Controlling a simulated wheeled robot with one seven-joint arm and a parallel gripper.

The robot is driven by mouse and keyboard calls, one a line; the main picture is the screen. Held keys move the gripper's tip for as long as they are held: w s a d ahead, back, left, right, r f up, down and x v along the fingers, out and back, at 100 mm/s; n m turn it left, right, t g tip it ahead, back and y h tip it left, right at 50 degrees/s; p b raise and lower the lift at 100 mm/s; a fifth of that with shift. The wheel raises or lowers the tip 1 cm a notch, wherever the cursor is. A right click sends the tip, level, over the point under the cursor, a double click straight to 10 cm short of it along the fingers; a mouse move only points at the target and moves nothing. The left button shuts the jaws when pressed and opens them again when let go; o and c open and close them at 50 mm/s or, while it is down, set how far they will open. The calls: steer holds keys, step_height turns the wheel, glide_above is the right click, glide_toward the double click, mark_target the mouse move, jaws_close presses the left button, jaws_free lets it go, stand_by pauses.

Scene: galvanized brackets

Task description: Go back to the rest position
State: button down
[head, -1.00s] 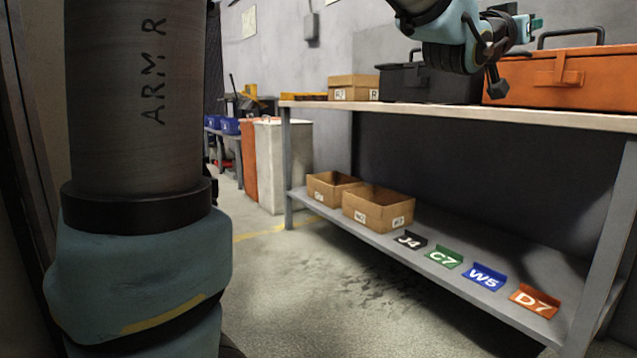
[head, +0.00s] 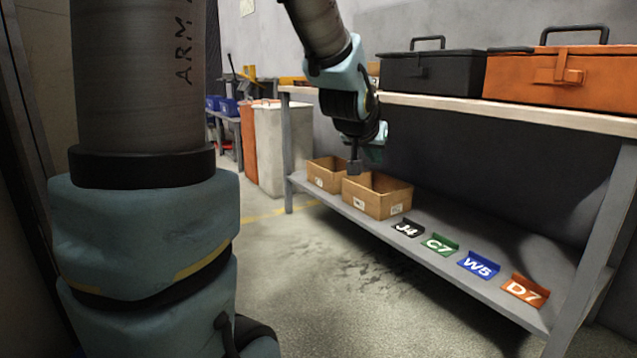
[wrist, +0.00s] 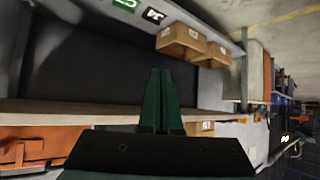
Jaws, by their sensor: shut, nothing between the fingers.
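My gripper (head: 375,150) hangs in front of the rack, above and in front of the open cardboard boxes as seen in the head view. It also shows in the wrist view (wrist: 161,74), where its two dark green fingers are together with nothing between them. In the head view my arm comes down from the top, and the fingers are small and partly hidden behind the wrist. The gripper appears apart from the boxes.
The lower shelf (head: 462,290) holds two cardboard boxes (head: 378,205) (head: 325,178) and coloured label pieces J4, C7, W5 and D7 (head: 525,290). A black toolbox (head: 430,75) and an orange toolbox (head: 560,85) stand on top. The floor (head: 330,270) in front is clear.

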steer(key=s+a+f+n+g+y+p, duration=0.2)
steer(key=s+a+f+g, duration=0.2)
steer(key=s+a+f, duration=0.35)
steer(key=s+a+f+n+g+y+p, duration=0.2)
steer(key=s+a+f+g, duration=0.2)
steer(key=s+a, duration=0.55)
step_height(320, 180, up, 38)
steer(key=w+a+p, duration=0.1)
steer(key=p, duration=3.6)
steer(key=shift+a, duration=0.35)
steer(key=shift+f, duration=0.1)
